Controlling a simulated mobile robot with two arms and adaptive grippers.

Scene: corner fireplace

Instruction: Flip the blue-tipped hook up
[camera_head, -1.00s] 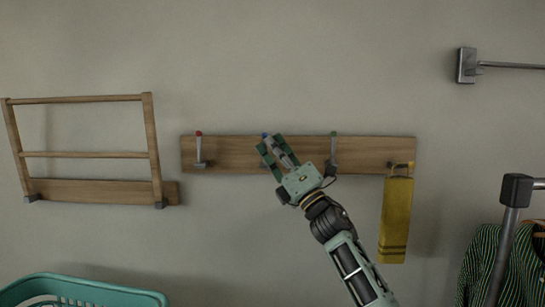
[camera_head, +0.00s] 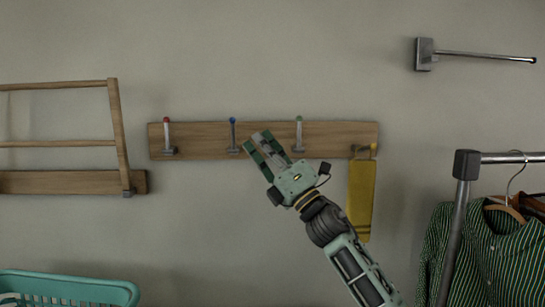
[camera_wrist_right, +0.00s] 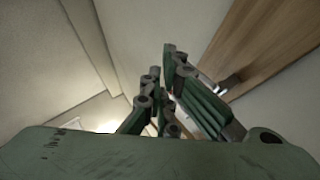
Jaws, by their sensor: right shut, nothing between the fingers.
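The blue-tipped hook (camera_head: 233,136) stands upright against the wooden hook board (camera_head: 193,141), its blue tip at the board's top edge. My right gripper (camera_head: 259,141) is just right of it, between it and the green-tipped hook (camera_head: 299,134). The gripper is shut and empty, with a small gap to the blue-tipped hook in the picture; its depth from the board is hard to tell. In the right wrist view the gripper's fingers (camera_wrist_right: 185,95) show beside the board (camera_wrist_right: 272,38) and a metal hook base. My left gripper is out of view.
The red-tipped hook (camera_head: 167,136) also stands upright. A wooden rack (camera_head: 119,140) is at left, a teal basket (camera_head: 70,287) below, a metal wall rod (camera_head: 485,56) and clothes rail (camera_head: 462,220) at right.

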